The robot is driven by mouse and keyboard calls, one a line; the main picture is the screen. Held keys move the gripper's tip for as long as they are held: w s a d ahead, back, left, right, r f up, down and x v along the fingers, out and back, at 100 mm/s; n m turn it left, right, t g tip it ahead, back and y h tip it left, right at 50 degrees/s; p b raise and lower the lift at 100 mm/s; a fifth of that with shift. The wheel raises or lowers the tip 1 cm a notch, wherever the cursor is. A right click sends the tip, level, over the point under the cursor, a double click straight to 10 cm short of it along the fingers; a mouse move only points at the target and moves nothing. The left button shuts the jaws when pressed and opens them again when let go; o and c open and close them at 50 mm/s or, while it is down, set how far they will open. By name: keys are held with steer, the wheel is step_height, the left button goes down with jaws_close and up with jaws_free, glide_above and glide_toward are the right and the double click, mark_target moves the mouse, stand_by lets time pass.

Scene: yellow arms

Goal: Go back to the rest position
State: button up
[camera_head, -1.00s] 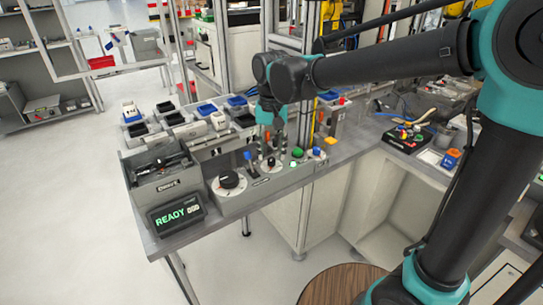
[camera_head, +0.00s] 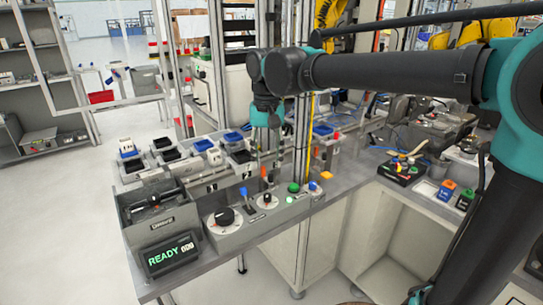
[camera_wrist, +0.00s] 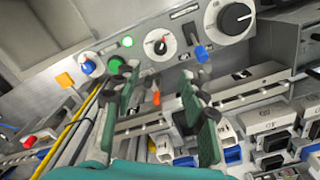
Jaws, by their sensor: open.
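My gripper (camera_head: 267,150) hangs from my arm over the workbench, above the back of the control panel (camera_head: 232,238). In the wrist view its two green fingers (camera_wrist: 165,115) stand well apart with nothing held between them. The panel carries a large black dial (camera_head: 224,216), a smaller dial with a red pointer, a blue lever (camera_head: 243,192), and green and blue buttons. An orange-tipped part (camera_wrist: 156,97) shows beyond the gap between the fingers. It is apart from them as far as I can tell.
A grey device with a READY display (camera_head: 170,255) stands at the bench's left end. Several small bins (camera_head: 165,144) line the back. A metal post rises close to the right of my gripper. A second bench (camera_head: 385,190) stands right. Open floor (camera_head: 60,220) lies left.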

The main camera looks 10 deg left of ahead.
steer(key=w+d+f+m+t, duration=0.1)
steer(key=w+d+f, duration=0.1)
steer(key=d+f, duration=0.55)
steer(key=w+d+f+t, duration=0.15)
steer(key=d+f, duration=0.25)
steer(key=d, duration=0.7)
steer(key=s+d+f+m+t, duration=0.1)
steer(key=s+d+f, duration=0.3)
steer(key=d, duration=0.5)
steer(key=s+d+f+m, duration=0.1)
steer(key=s+d+f, duration=0.3)
steer(key=d+f, duration=0.5)
steer(key=shift+d+f+t, duration=0.15)
steer(key=shift+d+t, duration=0.05)
steer(key=shift+t, duration=0.15)
stand_by(0.3)
